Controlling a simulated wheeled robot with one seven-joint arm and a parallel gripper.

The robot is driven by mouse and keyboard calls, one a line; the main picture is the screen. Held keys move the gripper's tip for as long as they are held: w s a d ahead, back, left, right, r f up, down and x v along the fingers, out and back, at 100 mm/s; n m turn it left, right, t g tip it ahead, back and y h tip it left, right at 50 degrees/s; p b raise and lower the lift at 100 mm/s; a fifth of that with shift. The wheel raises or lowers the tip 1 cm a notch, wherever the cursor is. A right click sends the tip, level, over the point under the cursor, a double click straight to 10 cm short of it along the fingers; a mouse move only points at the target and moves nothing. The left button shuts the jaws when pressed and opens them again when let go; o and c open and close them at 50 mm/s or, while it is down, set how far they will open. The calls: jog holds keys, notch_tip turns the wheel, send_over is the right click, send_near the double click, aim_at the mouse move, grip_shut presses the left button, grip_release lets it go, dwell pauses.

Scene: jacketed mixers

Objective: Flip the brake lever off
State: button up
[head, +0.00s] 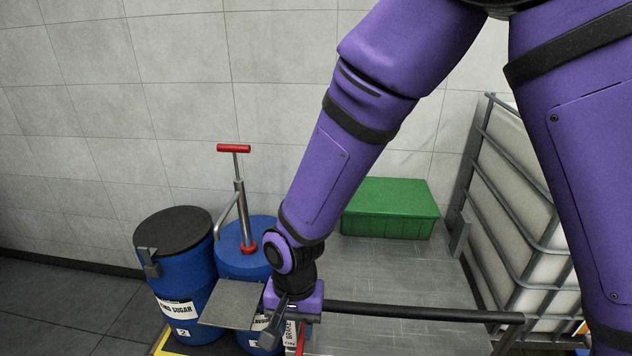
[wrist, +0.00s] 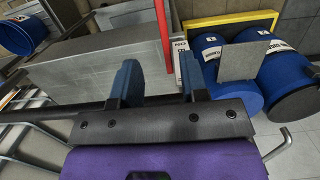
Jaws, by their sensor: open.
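A red bar (wrist: 162,30), which looks like the brake lever, runs down from the top edge of the wrist view. Its lower end lies between my finger lines, beyond the tips. In the head view only a short red piece (head: 300,338) shows below my gripper. A white label (head: 289,337) reading "BRAKE ON" is beside it; part of the label (wrist: 180,58) shows in the wrist view. My gripper (wrist: 159,75) is open, with its two blue fingers apart and nothing between them. In the head view my gripper (head: 278,318) hides most of the lever area.
A black push bar (head: 410,312) runs right from my gripper. A grey plate (head: 231,304) is to the left, before blue drums (head: 183,275). A hand pump (head: 240,200) rises from one drum. A green bin (head: 390,208) and a caged tank (head: 520,190) stand behind.

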jog(key=w+d+r+t, duration=0.2)
jog(key=w+d+r, duration=0.1)
jog(key=d+r, duration=0.65)
jog(key=w+d+r+t, duration=0.1)
jog(key=w+d+r, duration=0.2)
jog(key=d+r, duration=0.7)
jog(key=s+d+r+t, duration=0.4)
jog(key=s+d+r, duration=0.9)
jog(key=d, duration=0.3)
jog(key=w+a+f+n+g+y, duration=0.1)
jog(key=w+a+f+g+y, duration=0.1)
jog(key=w+a+f, duration=0.45)
jog(key=m+g+h, duration=0.1)
jog(key=g+h, duration=0.1)
jog(key=g, duration=0.2)
send_over(300, 351)
jog(key=s, duration=0.4)
notch_tip(300, 351, down, 27)
jog(key=shift+a+f, duration=0.15)
jog(key=shift+f, duration=2.7)
jog(key=shift+a+f, duration=0.1)
jog(key=shift+f, duration=2.7)
